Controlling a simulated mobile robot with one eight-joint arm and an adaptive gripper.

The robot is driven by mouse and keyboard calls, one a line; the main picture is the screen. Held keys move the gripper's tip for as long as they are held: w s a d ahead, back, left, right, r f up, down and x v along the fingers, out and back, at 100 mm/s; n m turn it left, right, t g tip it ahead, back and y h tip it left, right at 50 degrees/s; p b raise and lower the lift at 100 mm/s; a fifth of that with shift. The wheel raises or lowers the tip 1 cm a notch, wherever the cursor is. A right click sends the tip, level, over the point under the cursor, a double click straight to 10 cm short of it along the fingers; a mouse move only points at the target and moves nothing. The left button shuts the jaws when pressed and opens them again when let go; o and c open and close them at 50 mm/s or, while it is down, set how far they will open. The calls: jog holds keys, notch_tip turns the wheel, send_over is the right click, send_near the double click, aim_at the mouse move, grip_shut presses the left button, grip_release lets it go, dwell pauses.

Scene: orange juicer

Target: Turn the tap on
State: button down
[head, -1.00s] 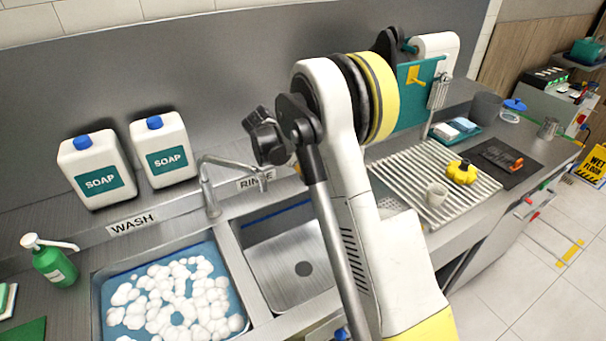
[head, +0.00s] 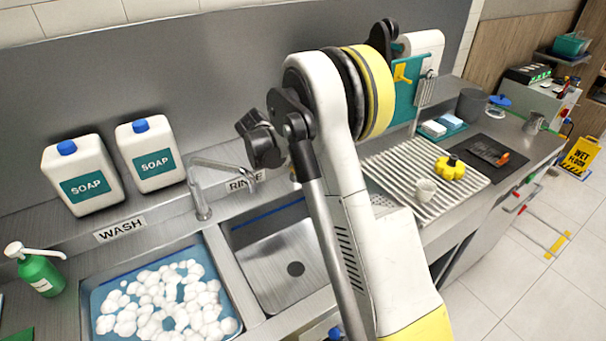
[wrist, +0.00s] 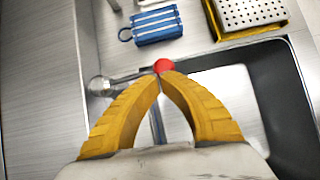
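The grey metal tap (head: 201,200) stands behind the wash and rinse sinks in the head view, its thin spout reaching right. In the wrist view a round metal fitting (wrist: 98,85) has a thin metal bar running right to a red ball (wrist: 164,66). I cannot tell for certain whether this bar is the tap's lever. My gripper (wrist: 161,76) shows two yellow fingers curving together, tips nearly meeting just below the red ball. It looks shut, with nothing clearly held. Whether the tips touch the ball is unclear. My arm hides the gripper in the head view. No water shows.
The foamy wash sink (head: 165,300) and empty rinse sink (head: 285,265) lie in front. Two soap jugs (head: 82,176) and a green pump bottle (head: 40,272) stand left. A blue object with a ring (wrist: 155,25) and a perforated yellow-edged tray (wrist: 250,14) lie past the fingers.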

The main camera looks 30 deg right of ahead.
jog(key=shift+s+d, duration=0.1)
jog(key=shift+d, duration=0.1)
jog(key=shift+s+d+n+t+b, duration=0.15)
jog(key=shift+d+n+t+b, duration=0.25)
jog(key=shift+d+n+t, duration=0.75)
jog(key=w+d+n+t+y+b, duration=0.1)
jog(key=w+d+n+t, duration=0.1)
jog(key=d+n, duration=0.3)
jog(key=shift+w+d, duration=0.2)
jog(key=shift+d, duration=0.2)
